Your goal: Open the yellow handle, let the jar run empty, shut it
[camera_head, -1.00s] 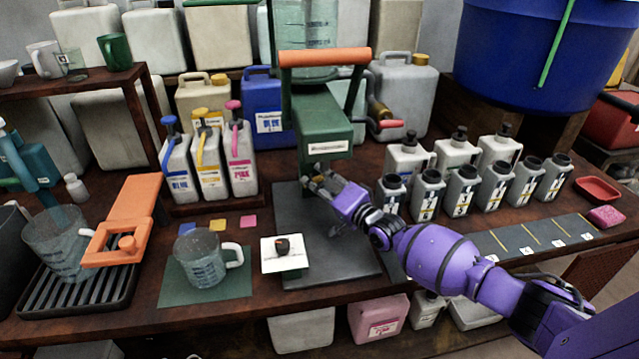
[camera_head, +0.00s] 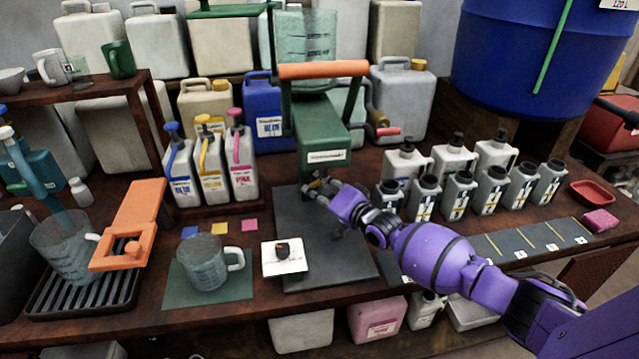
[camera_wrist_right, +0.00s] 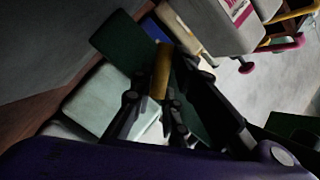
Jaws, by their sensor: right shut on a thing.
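A clear jar (camera_head: 312,38) with markings stands behind the orange bar of the green machine (camera_head: 322,140); its liquid level is hard to read. My right gripper (camera_head: 318,188) is at the machine's lower front, just under its white label. In the right wrist view a short yellow handle (camera_wrist_right: 161,72) stands between the fingertips of the right gripper (camera_wrist_right: 154,103), which is shut on it. In the head view the gripper hides this handle. My left gripper is not in view.
A clear measuring mug (camera_head: 203,268) stands on a green mat at the front left. A white square pad (camera_head: 284,259) with a dark knob lies right of it. Several dark-capped bottles (camera_head: 457,190) stand to the right. The dark plate (camera_head: 320,262) below my gripper is mostly bare.

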